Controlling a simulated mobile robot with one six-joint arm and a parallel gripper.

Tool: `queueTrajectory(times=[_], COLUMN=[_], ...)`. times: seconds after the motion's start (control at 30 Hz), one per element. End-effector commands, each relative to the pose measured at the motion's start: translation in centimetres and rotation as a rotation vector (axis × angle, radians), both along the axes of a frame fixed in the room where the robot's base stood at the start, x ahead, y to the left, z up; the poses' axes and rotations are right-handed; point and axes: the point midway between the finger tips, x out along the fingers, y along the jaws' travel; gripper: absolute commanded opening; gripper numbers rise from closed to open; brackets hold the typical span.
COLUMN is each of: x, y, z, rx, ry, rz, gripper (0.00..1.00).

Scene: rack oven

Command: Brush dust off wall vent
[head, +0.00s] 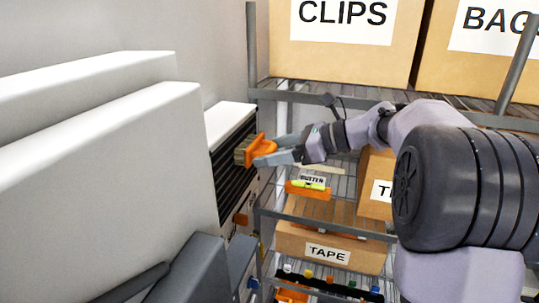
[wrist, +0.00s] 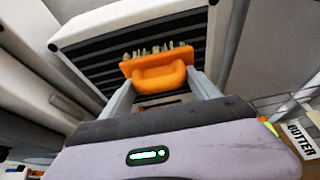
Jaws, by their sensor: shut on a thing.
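The wall vent is a white box with dark slats (head: 230,150) on the left wall beside the rack. It also fills the upper middle of the wrist view, where its slats (wrist: 100,60) run across. My gripper (head: 275,150) is shut on an orange brush (head: 262,146) with pale bristles. The bristles point at the slats in both views. In the wrist view my gripper (wrist: 160,88) holds the brush (wrist: 158,75) by its orange handle between both fingers. The bristle tips appear close to the slats; I cannot tell whether they touch.
A wire rack (head: 400,93) stands right of the vent with boxes labelled CLIPS (head: 345,55), BAGS and TAPE (head: 330,250). A BUTTER label (head: 312,181) sits on a middle shelf. Large white panels (head: 100,200) take up the left.

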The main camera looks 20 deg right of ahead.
Motion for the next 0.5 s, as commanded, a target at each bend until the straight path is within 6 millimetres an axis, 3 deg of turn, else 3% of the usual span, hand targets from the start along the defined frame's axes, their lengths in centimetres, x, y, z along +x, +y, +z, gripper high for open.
queueTrajectory(times=[0.2, 0.5], x=[1.9, 2.1], y=[-1.3, -1.4], z=[0.0, 0.0], rx=[0.0, 0.0], ry=[0.0, 0.0], rz=[0.001, 0.001], gripper=[0.33, 0.33])
